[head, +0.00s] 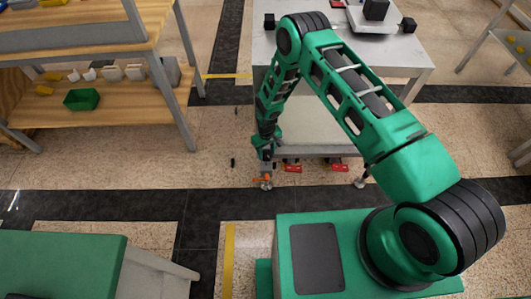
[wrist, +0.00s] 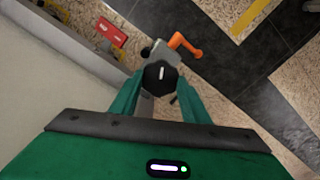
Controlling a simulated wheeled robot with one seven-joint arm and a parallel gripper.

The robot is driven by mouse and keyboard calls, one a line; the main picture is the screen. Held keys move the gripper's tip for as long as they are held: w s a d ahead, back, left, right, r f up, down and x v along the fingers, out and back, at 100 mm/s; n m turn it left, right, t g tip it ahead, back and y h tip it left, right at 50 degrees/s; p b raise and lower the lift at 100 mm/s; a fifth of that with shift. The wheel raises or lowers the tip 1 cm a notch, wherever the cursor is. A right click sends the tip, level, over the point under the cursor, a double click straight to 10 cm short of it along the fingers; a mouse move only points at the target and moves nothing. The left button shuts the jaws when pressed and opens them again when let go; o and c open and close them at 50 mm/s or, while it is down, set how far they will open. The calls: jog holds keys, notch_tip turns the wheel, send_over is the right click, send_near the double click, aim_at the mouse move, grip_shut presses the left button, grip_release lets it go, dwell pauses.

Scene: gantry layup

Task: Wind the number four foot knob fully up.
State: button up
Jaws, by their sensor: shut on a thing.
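A black knob (wrist: 160,77) with a small pale mark on top sits between the two green fingers of my gripper (wrist: 158,92) in the wrist view. The fingers are shut on its sides. Beyond it is a grey foot bracket (wrist: 152,50) with an orange lever (wrist: 184,44) pointing out to the right. In the head view my gripper (head: 264,158) reaches down to the front left leg of the metal table (head: 345,50), just above the orange lever (head: 262,181). The knob is too small to make out there. No number is legible on the foot.
Red tags (head: 293,169) (wrist: 112,32) are under the table's lower shelf (head: 315,135). Another foot (head: 360,182) stands at the front right. A wooden bench (head: 110,105) with a green bin (head: 82,99) is on the left. The floor between bench and table is mostly clear.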

jog(key=shift+n, duration=1.2)
jog(key=o, duration=1)
jog(key=shift+o, duration=0.2)
jog(key=shift+r, duration=0.1)
notch_tip(320, 180, up, 11)
jog(key=shift+f, duration=0.2)
jog(key=shift+w, duration=0.1)
